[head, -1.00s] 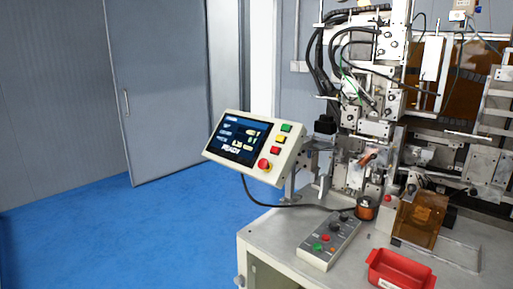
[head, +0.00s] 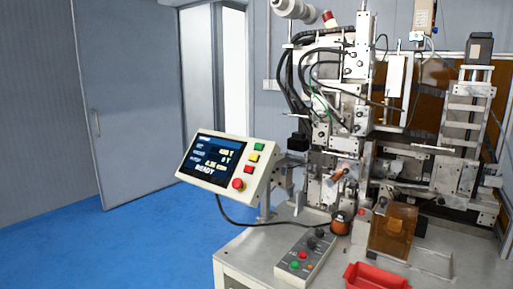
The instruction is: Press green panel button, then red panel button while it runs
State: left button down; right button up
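The tilted control panel (head: 226,165) stands on a bracket at the left corner of the machine table. Its screen (head: 211,157) reads READY. Down its right side are a green button (head: 259,147), a yellow button (head: 254,157), a red square button (head: 249,170) and a round red knob (head: 238,184). A separate grey control box (head: 305,255) lies on the table, with its own green button (head: 294,265) and red button (head: 303,255). Neither of my grippers is in view.
The coil winder machine (head: 350,130) fills the right side behind the panel. A red tray (head: 376,278) sits at the table's front edge. A black cable (head: 235,220) runs from the panel across the table. Blue floor (head: 120,245) to the left is clear.

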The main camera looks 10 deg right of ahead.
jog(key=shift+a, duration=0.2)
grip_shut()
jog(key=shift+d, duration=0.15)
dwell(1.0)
